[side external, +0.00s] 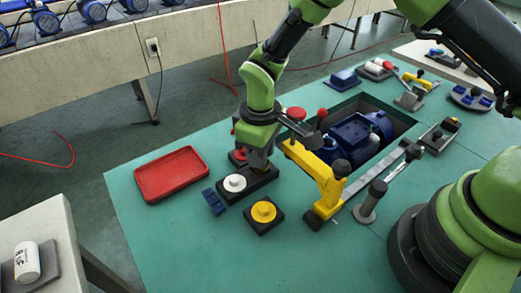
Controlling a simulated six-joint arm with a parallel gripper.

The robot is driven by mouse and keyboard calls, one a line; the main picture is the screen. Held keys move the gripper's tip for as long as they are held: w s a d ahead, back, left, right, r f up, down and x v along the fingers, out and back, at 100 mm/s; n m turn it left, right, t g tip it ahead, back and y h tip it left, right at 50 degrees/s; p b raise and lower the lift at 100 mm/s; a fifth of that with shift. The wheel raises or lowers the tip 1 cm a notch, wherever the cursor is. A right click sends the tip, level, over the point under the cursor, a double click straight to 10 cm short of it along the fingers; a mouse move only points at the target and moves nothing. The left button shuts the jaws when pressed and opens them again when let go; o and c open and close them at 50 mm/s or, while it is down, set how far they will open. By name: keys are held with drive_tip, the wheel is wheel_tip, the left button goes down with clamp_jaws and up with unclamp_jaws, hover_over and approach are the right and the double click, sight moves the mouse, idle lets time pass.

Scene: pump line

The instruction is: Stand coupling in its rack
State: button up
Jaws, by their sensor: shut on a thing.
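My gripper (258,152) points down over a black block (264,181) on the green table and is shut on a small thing. What it holds looks dark grey at its lower end, probably the coupling, but it is mostly hidden by the fingers. I cannot tell whether its lower end touches the block. A white round disc (235,183) sits at the left end of this block. A yellow round piece (263,212) sits on a separate black base in front. I cannot tell for sure which black block is the rack.
A red tray (171,173) and a small blue block (214,202) lie to the left. A yellow clamp arm (321,178) and a recess with a blue pump (355,136) stand to the right. A grey upright post (372,200) is nearby. The table's front left is clear.

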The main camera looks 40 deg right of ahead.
drive_tip(key=shift+f, duration=0.45)
idle(0.5)
drive_tip(key=o, duration=0.9)
drive_tip(key=shift+c, duration=0.2)
drive_tip(key=shift+r, duration=0.1)
drive_tip(key=shift+r, duration=2.9)
